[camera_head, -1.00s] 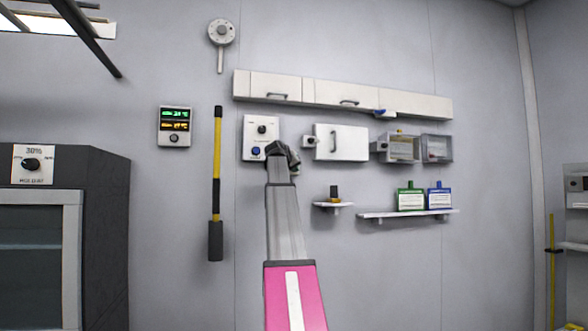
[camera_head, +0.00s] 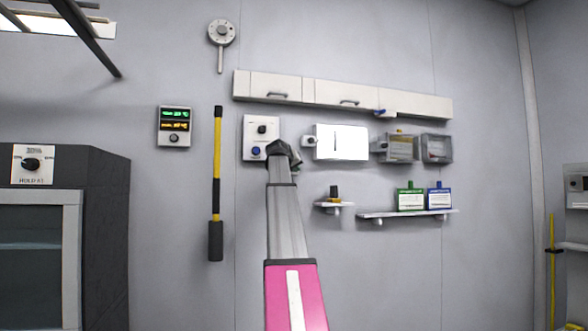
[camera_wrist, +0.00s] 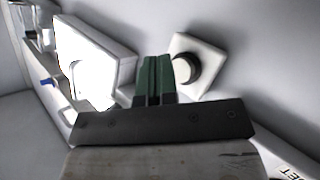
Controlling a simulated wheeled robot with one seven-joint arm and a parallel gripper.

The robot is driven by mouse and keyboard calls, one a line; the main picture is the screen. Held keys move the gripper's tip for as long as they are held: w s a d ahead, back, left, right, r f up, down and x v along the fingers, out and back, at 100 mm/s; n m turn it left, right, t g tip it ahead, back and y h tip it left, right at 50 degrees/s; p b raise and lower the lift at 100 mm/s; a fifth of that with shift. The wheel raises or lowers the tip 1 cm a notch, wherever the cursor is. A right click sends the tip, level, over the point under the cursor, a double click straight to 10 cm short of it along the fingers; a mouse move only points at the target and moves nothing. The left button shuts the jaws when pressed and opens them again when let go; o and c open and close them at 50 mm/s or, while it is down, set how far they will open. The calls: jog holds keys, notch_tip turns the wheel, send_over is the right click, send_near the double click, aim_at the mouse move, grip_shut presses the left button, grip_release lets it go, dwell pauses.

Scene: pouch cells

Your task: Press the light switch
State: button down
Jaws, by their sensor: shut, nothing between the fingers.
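A small white square plate with a dark round button, which looks like the light switch (camera_wrist: 185,68), is just right of my gripper in the wrist view. In the head view it is the small fixture (camera_head: 308,141) left of the white panel box (camera_head: 340,142). That box glows bright white, and its bright face (camera_wrist: 85,65) also shows at the left of the wrist view. My gripper (camera_wrist: 154,75) has its green fingers shut together and empty, close beside the button. Whether they touch it I cannot tell. In the head view my gripper (camera_head: 285,152) is partly hidden by my arm.
A white control plate (camera_head: 262,127) with knobs is just left of my gripper. White cabinets (camera_head: 330,92) run above. A yellow-black bar (camera_head: 217,180) hangs left.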

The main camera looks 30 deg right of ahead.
jog(key=s, duration=0.2)
jog(key=s+a, duration=0.1)
jog(key=s, duration=0.2)
jog(key=shift+a, duration=0.15)
dwell(0.4)
jog(key=w+a+f+n+g+y, duration=0.15)
jog(key=a+f, duration=0.55)
jog(key=f, duration=0.9)
jog(key=w+a+f+n+y, duration=0.1)
jog(key=a+f+y, duration=0.35)
jog(key=f, duration=1.25)
jog(key=w+a+f+n+g+y, duration=0.1)
jog(key=w+a+f, duration=0.1)
jog(key=a+f, duration=1.05)
jog(key=s+a+f+g+y, duration=0.1)
jog(key=s+a+f, duration=0.5)
jog(key=f, duration=0.7)
jog(key=s+a+f+n+g+y, duration=0.1)
jog(key=s+a+f+g+y, duration=0.1)
jog(key=s+a+f, duration=0.4)
jog(key=s+a+f+n+g+y, duration=0.1)
jog(key=s+a+f+g+y, duration=0.1)
jog(key=s+a+f, duration=0.5)
jog(key=s+f, duration=0.6)
jog(key=f, duration=0.7)
jog(key=shift+s, duration=0.4)
